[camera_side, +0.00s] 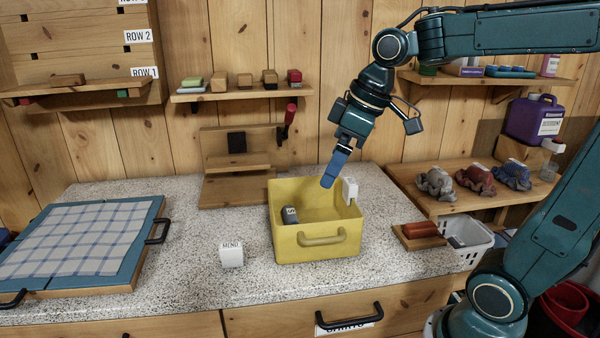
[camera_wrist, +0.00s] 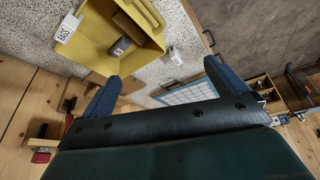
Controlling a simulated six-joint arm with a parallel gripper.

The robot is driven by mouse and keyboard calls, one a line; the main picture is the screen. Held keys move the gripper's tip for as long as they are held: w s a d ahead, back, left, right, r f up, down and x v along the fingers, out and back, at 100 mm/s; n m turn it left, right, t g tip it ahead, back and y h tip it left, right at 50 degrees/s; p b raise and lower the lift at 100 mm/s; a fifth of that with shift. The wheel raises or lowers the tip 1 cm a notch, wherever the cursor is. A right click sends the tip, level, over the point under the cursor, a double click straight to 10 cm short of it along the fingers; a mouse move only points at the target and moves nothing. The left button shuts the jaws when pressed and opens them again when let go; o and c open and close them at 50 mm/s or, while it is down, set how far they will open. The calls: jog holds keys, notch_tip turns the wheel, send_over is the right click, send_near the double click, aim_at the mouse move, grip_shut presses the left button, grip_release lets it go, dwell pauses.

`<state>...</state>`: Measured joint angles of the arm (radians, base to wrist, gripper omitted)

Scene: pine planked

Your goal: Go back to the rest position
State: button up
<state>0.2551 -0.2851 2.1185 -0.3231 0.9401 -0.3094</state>
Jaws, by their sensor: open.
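My gripper (camera_side: 331,171) is above the back part of the yellow bin (camera_side: 318,245) in the side view. In the wrist view my gripper (camera_wrist: 122,90) has its two blue fingers spread wide, with nothing between them. The yellow bin also shows at the top of the wrist view (camera_wrist: 100,40). A dark grey block with a light label (camera_side: 290,215) lies inside the bin; it also shows in the wrist view (camera_wrist: 121,47). A white tag (camera_side: 349,190) is on the bin's back right rim.
A white cube marked MEND (camera_side: 231,255) stands left of the bin on the speckled counter. A checked cloth on a blue board (camera_side: 85,240) lies at left. A wooden stand (camera_side: 235,190) is behind. At right are a white basket (camera_side: 470,240) and a shelf with bundled cloths (camera_side: 475,180).

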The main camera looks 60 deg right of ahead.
jog(key=s+a+f+m+t+h, duration=0.1)
jog(key=s+a+f+m, duration=0.1)
jog(key=s, duration=1)
jog(key=shift+s+f+m, duration=0.2)
jog(key=shift+f+m, duration=0.7)
jog(key=shift+m, duration=0.1)
